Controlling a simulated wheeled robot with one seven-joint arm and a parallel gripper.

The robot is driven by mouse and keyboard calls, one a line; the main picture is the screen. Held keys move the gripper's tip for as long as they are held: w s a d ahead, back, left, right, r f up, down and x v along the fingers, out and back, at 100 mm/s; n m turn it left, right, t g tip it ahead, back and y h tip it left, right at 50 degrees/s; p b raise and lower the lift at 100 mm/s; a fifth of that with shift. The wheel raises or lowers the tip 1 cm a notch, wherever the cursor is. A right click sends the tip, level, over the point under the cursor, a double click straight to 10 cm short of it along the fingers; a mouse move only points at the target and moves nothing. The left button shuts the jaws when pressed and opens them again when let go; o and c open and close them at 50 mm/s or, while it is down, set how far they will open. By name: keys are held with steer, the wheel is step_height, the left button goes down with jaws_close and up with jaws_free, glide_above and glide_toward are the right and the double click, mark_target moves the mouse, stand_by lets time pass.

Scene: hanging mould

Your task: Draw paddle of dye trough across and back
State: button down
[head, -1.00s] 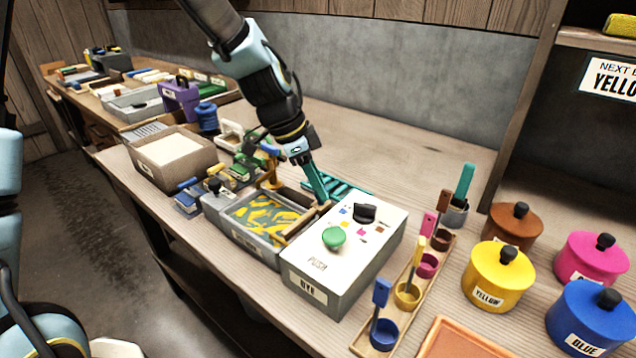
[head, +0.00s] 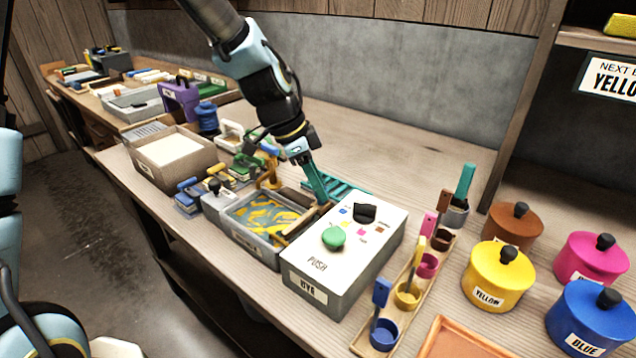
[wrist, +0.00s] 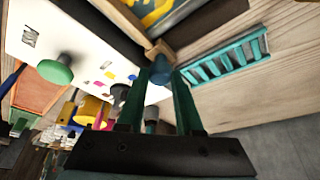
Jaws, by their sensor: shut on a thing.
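The dye trough (head: 232,236) is a grey box on the bench holding yellow-orange and blue-grey swirled dye. The wooden paddle (head: 290,232) lies across the trough's right end, against the white dye box. My gripper (head: 322,200) comes down at the paddle's far end with its teal fingers. In the wrist view the fingers (wrist: 168,75) are shut around a dark rounded knob (wrist: 160,66) at the end of the wooden paddle (wrist: 128,20). The knob is hidden behind the fingers in the head view.
The white dye box (head: 318,290) with a green push button (head: 333,237) stands right beside the trough. A teal rack (head: 345,188) lies just behind my fingers. Small tools crowd the trough's left side.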

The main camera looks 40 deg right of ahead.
steer(key=w, duration=0.3)
steer(key=w+a, duration=0.1)
steer(key=w, duration=0.2)
steer(key=w+a, duration=0.1)
steer(key=w, duration=0.2)
steer(key=shift+w+a, duration=0.15)
steer(key=shift+a, duration=0.05)
steer(key=c, duration=0.6)
jaws_free()
steer(key=shift+r, duration=0.1)
steer(key=b+v, duration=0.1)
steer(key=v, duration=0.9)
steer(key=shift+a+r, duration=0.2)
steer(key=shift+r, duration=0.1)
